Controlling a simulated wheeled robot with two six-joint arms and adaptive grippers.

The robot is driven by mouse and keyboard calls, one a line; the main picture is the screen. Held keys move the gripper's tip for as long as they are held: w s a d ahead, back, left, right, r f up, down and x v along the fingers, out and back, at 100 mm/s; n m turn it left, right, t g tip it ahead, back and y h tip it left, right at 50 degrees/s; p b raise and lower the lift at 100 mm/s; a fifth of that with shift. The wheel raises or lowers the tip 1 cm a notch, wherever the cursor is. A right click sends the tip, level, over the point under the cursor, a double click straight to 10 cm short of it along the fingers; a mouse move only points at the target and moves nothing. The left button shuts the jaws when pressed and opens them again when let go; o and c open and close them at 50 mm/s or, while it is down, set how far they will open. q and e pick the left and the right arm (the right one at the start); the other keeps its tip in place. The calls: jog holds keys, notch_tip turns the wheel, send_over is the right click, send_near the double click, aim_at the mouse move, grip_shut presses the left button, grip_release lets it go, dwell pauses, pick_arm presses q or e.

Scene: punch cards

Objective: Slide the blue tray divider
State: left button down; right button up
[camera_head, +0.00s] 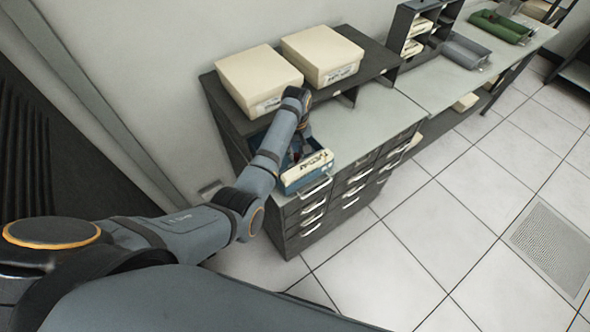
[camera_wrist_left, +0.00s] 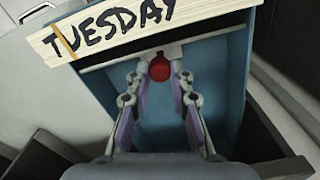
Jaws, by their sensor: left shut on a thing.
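In the left wrist view the front card (camera_wrist_left: 105,28) reads "TUESDAY", and the blue tray (camera_wrist_left: 226,100) surrounds my fingers. My left gripper (camera_wrist_left: 158,76) reaches down into the tray, shut on the knob. In the head view my left wrist hides much of the tray. My right gripper is not in view.
Two cream boxes (camera_head: 258,80) stand on the dark shelf (camera_head: 222,100) behind the tray. The pale counter (camera_head: 365,120) right of the tray is clear. Drawers (camera_head: 352,190) with pale handles are below. A green tray (camera_head: 500,26) lies far right.

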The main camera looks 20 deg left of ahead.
pick_arm(q)
jog(key=shift+w+a+r, duration=0.1)
jog(key=shift+w+a, duration=0.3)
jog(key=shift+a, duration=0.2)
jog(key=shift+w+a+r, duration=0.1)
jog(key=shift+w+a, duration=0.25)
jog(key=shift+a, duration=0.25)
jog(key=shift+w+a+f, duration=0.15)
jog(key=shift+w+f, duration=0.1)
jog(key=shift+w, duration=0.05)
jog(key=c, duration=1.5)
grip_release()
jog(key=shift+o, duration=1)
jog(key=shift+s+r, duration=0.1)
jog(key=shift+o, duration=0.7)
jog(key=shift+r, duration=0.3)
notch_tip(320, 180, up, 11)
jog(key=shift+r, duration=0.15)
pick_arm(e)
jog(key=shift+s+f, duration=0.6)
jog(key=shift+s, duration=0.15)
